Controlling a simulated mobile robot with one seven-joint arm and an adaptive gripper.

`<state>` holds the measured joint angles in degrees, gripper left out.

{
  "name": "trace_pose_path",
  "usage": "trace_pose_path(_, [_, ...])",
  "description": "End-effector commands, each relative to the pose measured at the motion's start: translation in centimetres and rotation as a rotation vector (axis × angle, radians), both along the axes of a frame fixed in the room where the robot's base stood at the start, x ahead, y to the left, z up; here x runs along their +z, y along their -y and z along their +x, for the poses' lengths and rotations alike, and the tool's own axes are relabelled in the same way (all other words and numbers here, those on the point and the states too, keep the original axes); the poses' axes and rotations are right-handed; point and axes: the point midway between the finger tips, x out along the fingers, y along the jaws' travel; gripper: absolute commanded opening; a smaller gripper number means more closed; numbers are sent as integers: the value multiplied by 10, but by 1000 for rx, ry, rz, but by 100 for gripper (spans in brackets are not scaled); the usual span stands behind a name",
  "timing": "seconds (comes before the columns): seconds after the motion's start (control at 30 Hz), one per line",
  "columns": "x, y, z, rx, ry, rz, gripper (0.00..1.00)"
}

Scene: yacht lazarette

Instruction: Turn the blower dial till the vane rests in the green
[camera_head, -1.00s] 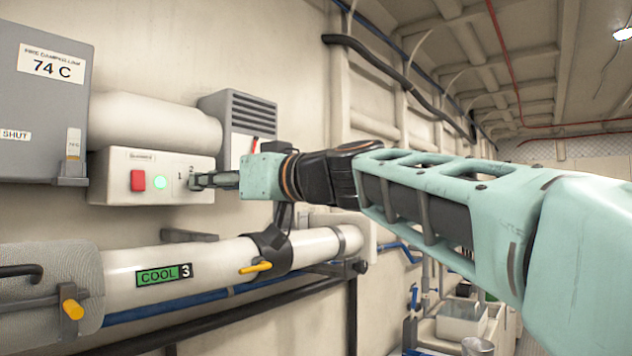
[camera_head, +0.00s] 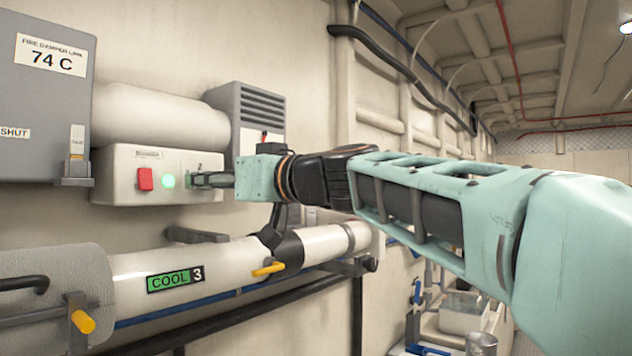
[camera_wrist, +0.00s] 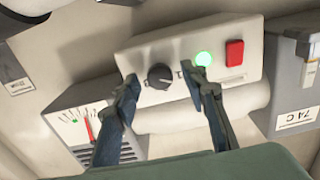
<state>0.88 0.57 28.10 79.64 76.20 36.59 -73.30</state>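The blower dial (camera_wrist: 160,76) is a round black knob on the white control box (camera_head: 120,180). In the wrist view it sits between my two fingertips, with a gap on each side. My gripper (camera_wrist: 161,82) is open around the dial and does not visibly pinch it. In the head view my gripper (camera_head: 200,181) reaches the right part of the box front and hides the dial. The red vane (camera_wrist: 88,128) shows on a pale gauge with green marks at the left of the wrist view.
A lit green lamp (camera_head: 168,181) and a red switch (camera_head: 145,179) are left of my gripper. A grey louvred housing (camera_head: 258,110) stands behind it. A white pipe marked COOL 3 (camera_head: 215,266) runs below. A grey damper box (camera_head: 40,120) is at far left.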

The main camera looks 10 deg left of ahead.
Motion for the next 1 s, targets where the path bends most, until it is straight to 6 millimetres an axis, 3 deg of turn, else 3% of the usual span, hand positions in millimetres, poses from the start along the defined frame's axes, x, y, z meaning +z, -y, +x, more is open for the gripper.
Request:
trace_pose_path(0.07, [0, 0, 0, 0, 0, 0, 40])
trace_pose_path(0.43, [0, 0, 0, 0, 0, 0, 0])
trace_pose_path(0.77, [-1, 0, 0, -1, -39, 20, 0])
trace_pose_path(1.0, [-2, 0, 0, 1, -168, 88, 0])
